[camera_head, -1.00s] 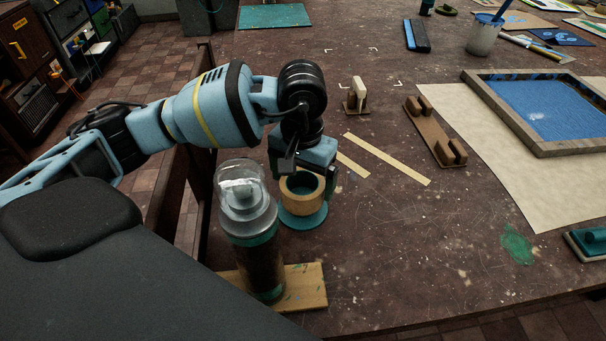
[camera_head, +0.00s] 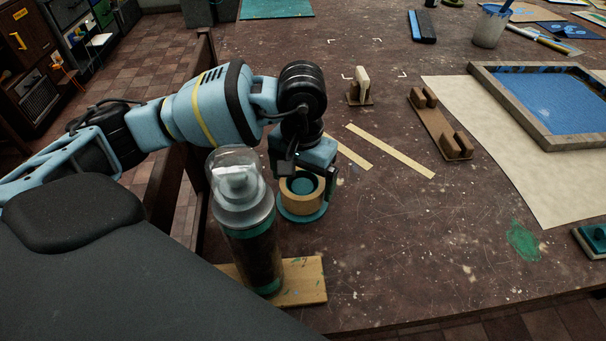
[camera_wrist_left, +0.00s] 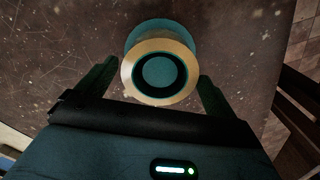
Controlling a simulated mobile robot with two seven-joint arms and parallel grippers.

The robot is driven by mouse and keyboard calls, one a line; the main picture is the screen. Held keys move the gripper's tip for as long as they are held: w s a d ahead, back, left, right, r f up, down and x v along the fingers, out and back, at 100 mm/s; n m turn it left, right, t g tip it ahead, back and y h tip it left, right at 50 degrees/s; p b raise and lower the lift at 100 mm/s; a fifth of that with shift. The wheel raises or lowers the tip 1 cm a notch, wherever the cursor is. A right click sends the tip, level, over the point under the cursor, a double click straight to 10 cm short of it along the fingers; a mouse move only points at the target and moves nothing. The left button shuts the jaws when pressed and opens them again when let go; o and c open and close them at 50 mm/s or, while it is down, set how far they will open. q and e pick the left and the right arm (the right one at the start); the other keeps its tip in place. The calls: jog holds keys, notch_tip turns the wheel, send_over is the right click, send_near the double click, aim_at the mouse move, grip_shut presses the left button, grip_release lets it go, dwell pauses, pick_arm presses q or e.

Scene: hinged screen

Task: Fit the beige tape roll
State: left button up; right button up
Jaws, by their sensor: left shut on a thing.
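The beige tape roll (camera_head: 299,205) is between the fingers of my left gripper (camera_head: 304,184), which is shut on it. The roll lies flat over a round teal stand (camera_head: 301,217) whose flange shows below it. In the left wrist view the roll (camera_wrist_left: 131,76) has a finger of the gripper (camera_wrist_left: 158,80) on each side. The stand's teal hub (camera_wrist_left: 159,72) shows inside the roll's hole, with a dark ring around it. Whether the roll rests on the flange or hangs just above it, I cannot tell. My right gripper is not in view.
A tall bottle with a clear cap (camera_head: 243,205) stands close left of the stand, on a wooden board (camera_head: 305,282). Two pale strips (camera_head: 390,150), a small holder (camera_head: 360,88) and a wooden rack (camera_head: 438,125) lie beyond. The table right of the stand is clear.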

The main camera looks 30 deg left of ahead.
pick_arm(q)
jog(key=shift+f, duration=0.4)
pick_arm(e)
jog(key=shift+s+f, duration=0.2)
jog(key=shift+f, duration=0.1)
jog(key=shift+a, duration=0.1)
pick_arm(q)
jog(key=o, duration=0.7)
jog(key=shift+c, duration=0.2)
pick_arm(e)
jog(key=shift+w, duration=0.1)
pick_arm(q)
notch_tip(320, 180, up, 3)
jog(key=shift+f, duration=0.1)
notch_tip(320, 180, up, 4)
jog(key=shift+f+b, duration=0.1)
jog(key=shift+b, duration=0.2)
jog(key=shift+r, duration=0.65)
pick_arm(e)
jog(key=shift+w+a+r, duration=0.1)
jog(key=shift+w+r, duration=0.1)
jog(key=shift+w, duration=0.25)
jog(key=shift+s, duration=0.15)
